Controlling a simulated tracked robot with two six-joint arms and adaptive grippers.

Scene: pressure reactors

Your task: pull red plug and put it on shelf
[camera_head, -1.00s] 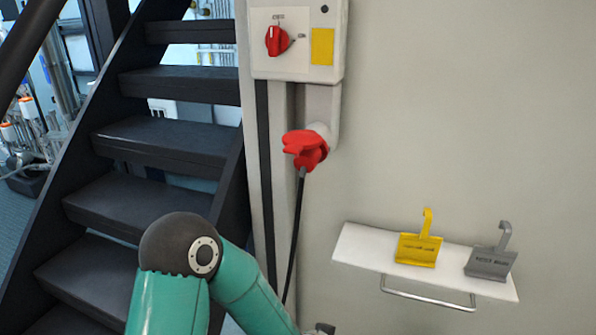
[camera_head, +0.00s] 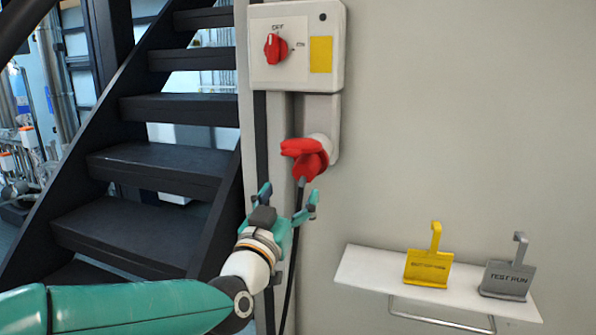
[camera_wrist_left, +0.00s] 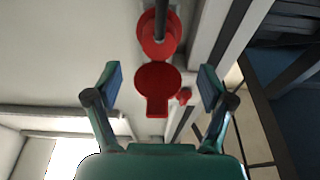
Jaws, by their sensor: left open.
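The red plug (camera_head: 307,163) sits in the socket under the white switch box, with a black cable (camera_head: 296,225) hanging down from it. In the left wrist view the red plug (camera_wrist_left: 158,35) and a red flap (camera_wrist_left: 157,88) show ahead, between and beyond the fingers. My left gripper (camera_head: 288,195) is open and empty, just below the plug and in front of the cable. It also shows in the left wrist view (camera_wrist_left: 160,85) with its fingers wide apart. The white shelf (camera_head: 380,270) is on the wall at the lower right. My right gripper is out of view.
The switch box (camera_head: 297,85) has a red rotary knob (camera_head: 275,48). A yellow sign (camera_head: 428,267) and a grey sign (camera_head: 506,279) stand on the shelf, with bare space at its left end. A metal bar (camera_head: 440,322) is under it. Dark stairs (camera_head: 160,165) rise at the left.

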